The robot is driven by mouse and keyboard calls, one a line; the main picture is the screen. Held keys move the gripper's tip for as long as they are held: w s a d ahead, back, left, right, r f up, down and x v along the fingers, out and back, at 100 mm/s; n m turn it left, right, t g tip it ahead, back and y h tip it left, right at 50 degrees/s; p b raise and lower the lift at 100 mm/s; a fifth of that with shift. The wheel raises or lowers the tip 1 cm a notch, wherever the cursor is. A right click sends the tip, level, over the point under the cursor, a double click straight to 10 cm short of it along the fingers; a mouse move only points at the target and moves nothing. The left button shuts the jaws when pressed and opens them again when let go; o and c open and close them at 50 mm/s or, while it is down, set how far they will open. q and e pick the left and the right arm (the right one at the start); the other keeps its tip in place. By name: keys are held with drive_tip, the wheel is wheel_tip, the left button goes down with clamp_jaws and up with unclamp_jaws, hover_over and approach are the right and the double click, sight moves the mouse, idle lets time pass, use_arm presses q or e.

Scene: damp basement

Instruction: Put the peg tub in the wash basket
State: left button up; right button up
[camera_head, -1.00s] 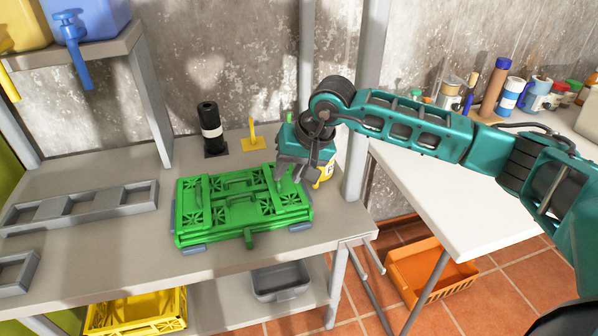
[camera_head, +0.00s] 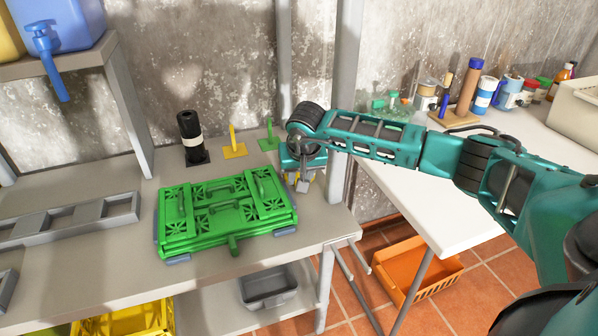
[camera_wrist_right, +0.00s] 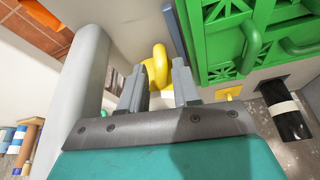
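The peg tub looks to be the small yellow tub with a rounded yellow handle (camera_wrist_right: 159,64) in the right wrist view. It stands on the grey bench by the post, right of the green crates. In the head view my right gripper (camera_head: 304,180) is pointing down over it and hides most of it. In the wrist view the fingers of this gripper (camera_wrist_right: 160,85) are apart, with the yellow handle showing between and beyond them. I cannot tell whether they touch it. The wash basket looks to be the orange slotted basket (camera_head: 447,287) on the tiled floor, empty. My left gripper is not in view.
Folded green crates (camera_head: 225,215) lie close left of my gripper. A grey post (camera_head: 345,110) stands just right of it. A white table (camera_head: 440,200) is at the right, above the orange basket. A yellow crate (camera_head: 130,322) and a grey bin (camera_head: 268,287) are below the bench.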

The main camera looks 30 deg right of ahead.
drive_tip(key=x, duration=0.3)
drive_tip(key=shift+f, duration=0.3)
clamp_jaws()
drive_tip(key=shift+r, duration=0.1)
